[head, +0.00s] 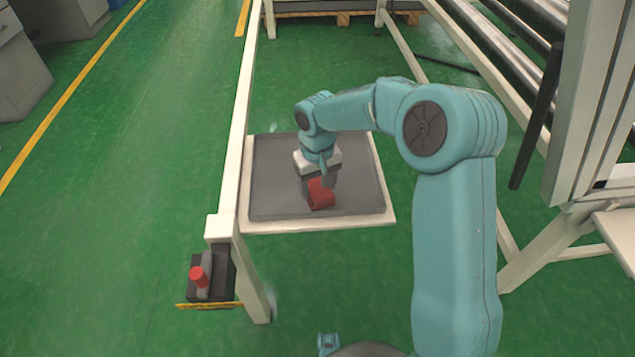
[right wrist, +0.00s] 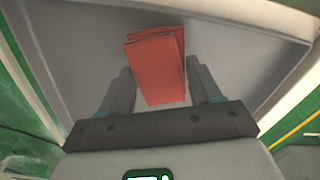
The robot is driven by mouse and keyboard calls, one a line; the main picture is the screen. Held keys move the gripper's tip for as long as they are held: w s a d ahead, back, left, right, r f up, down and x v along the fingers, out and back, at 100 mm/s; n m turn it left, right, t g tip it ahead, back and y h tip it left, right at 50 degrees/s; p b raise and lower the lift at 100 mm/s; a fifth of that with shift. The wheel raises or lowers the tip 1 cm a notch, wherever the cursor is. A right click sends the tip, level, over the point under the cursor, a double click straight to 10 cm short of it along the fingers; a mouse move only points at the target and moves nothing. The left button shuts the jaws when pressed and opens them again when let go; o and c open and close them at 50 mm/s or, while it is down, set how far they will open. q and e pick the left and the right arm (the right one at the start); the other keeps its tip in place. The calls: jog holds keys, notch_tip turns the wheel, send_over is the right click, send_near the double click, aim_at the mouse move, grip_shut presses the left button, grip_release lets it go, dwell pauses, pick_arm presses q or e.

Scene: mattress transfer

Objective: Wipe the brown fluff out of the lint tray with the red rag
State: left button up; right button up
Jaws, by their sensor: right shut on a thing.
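The lint tray (head: 272,201) is a shallow grey tray with a pale rim, in the middle of the head view. Its grey inside (right wrist: 240,55) fills much of the right wrist view. My right gripper (head: 318,186) is over the tray, pointing down, shut on the red rag (head: 320,196). In the right wrist view the folded rag (right wrist: 157,65) stands out beyond the two fingers, in front of the tray's grey surface. I cannot tell whether the rag touches the tray. I can make out no brown fluff in either view. My left gripper is not in view.
A pale frame post (head: 236,120) runs along the tray's left side. A dark box with a red button (head: 199,277) sits at its lower left. A roller rack (head: 505,40) stands at the right. Green floor at the left is open.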

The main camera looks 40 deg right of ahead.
jog(key=shift+r, duration=0.2)
jog(key=shift+w+r+p, duration=0.1)
jog(key=shift+r+p, duration=0.3)
jog(key=shift+r, duration=0.35)
jog(key=shift+r+p, duration=0.35)
jog(key=shift+r, duration=0.2)
jog(key=shift+r+p, duration=2.15)
jog(key=shift+r, duration=0.45)
